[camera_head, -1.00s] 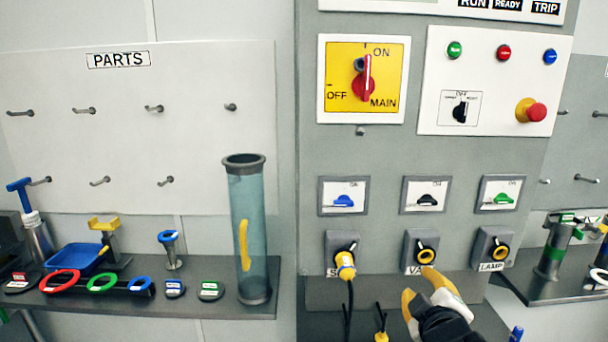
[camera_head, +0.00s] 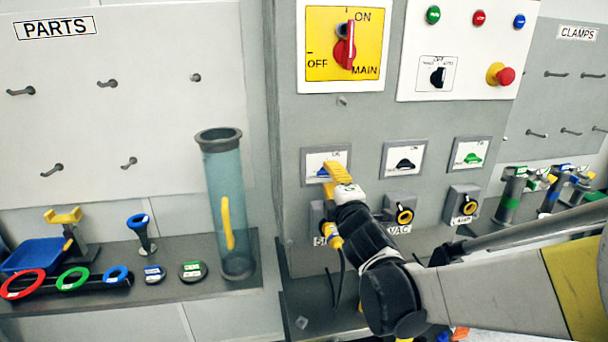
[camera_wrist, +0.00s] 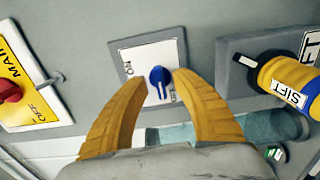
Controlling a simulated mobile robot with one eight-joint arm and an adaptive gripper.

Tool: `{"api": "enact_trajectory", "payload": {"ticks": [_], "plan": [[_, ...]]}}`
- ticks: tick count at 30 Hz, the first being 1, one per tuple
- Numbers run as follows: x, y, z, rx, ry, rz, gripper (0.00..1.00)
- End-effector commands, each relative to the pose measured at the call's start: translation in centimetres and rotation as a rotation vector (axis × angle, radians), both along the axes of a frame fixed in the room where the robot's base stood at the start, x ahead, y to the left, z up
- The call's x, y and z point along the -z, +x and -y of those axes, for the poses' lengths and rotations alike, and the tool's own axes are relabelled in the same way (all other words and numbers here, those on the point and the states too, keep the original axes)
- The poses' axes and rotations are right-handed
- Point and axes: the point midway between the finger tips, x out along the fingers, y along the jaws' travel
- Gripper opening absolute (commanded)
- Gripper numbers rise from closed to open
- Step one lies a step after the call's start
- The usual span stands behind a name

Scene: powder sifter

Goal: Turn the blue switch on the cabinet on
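The blue switch (camera_head: 321,172) sits on a white plate in a grey frame on the cabinet, under the red MAIN knob. It also shows in the wrist view (camera_wrist: 160,77). My gripper (camera_head: 333,180) is in front of that plate and partly covers the switch in the head view. In the wrist view my gripper (camera_wrist: 157,84) is open. One yellow finger is on each side of the blue switch, with a gap on both sides. I cannot tell how far the fingertips are from the plate.
A black switch (camera_head: 405,163) and a green switch (camera_head: 472,158) sit to the right. The yellow SIFT plug (camera_wrist: 285,82) is below the blue switch, close to my gripper. The red MAIN knob (camera_head: 345,52) is above. A clear tube (camera_head: 227,210) stands on the left shelf.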

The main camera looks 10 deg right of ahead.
Motion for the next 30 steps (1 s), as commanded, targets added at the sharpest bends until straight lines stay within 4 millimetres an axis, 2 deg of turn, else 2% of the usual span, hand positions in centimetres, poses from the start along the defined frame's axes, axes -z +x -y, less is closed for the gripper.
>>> {"api": "enact_trajectory", "payload": {"ticks": [3, 11, 14, 15, 24, 30], "plan": [[0.01, 0.64, 0.00, 0.000, 0.000, 0.000, 0.32], [-0.04, 0.73, 0.01, 0.000, 0.001, 0.000, 0.32], [-0.04, 0.72, 0.01, 0.000, 0.001, 0.000, 0.04], [-0.04, 0.72, 0.01, 0.000, 0.001, 0.000, 0.00], [-0.04, 0.72, 0.01, 0.000, 0.013, 0.000, 0.00], [-0.05, 0.73, 0.00, 0.000, 0.083, 0.000, 0.00]]}}
